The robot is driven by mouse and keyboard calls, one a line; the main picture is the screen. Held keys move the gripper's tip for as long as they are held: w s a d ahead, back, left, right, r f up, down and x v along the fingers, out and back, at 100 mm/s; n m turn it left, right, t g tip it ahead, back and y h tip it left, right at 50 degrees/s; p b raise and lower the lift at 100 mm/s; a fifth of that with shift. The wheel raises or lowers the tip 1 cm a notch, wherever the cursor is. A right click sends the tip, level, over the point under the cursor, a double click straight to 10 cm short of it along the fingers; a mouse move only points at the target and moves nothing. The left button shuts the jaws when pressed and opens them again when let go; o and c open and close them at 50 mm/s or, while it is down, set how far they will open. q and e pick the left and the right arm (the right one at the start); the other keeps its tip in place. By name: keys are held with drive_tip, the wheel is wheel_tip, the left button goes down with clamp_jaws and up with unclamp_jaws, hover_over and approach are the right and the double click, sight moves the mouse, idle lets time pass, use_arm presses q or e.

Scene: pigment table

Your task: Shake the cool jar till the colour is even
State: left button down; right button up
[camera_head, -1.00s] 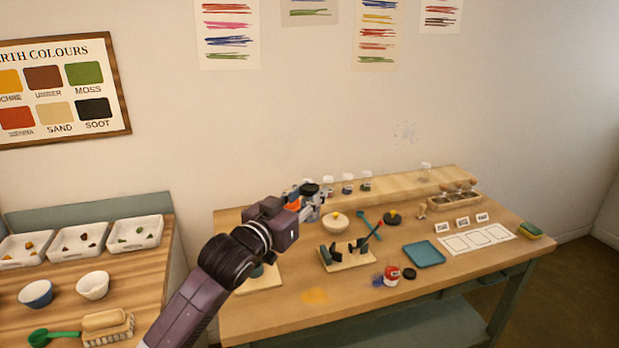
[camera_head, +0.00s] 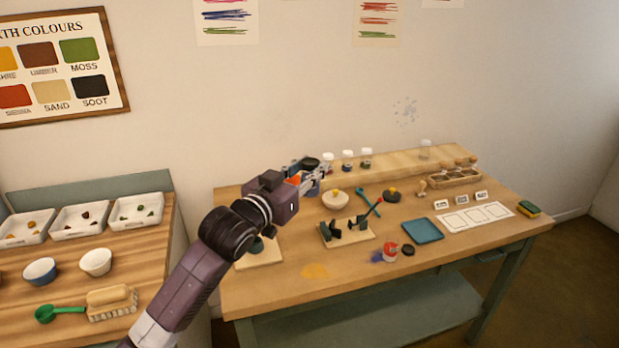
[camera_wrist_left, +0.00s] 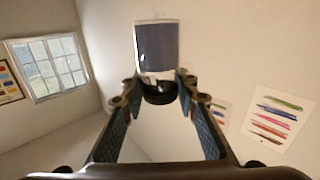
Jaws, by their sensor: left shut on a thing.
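My left gripper (camera_head: 318,172) is shut on a jar above the back left of the pigment table. In the left wrist view the jar (camera_wrist_left: 157,46) stands out beyond the fingertips, with its black lid (camera_wrist_left: 159,92) between the fingers. Its contents look a fairly even dark blue-grey, with pale patches at the far end and near the lid. In the head view the jar is small and partly hidden by the gripper, so its colour is hard to judge there. My right gripper is not in view.
Several small jars stand on the back shelf (camera_head: 395,162). A side table (camera_head: 60,322) with white trays is at left.

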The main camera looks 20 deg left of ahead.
use_arm(q)
wheel_tip(320, 180, up, 6)
drive_tip(key=shift+a+r, duration=0.1)
drive_tip(key=shift+r, duration=0.05)
wheel_tip(320, 180, down, 6)
drive_tip(key=shift+f, duration=0.1)
drive_tip(key=shift+r, duration=0.4)
drive_tip(key=shift+f, duration=0.1)
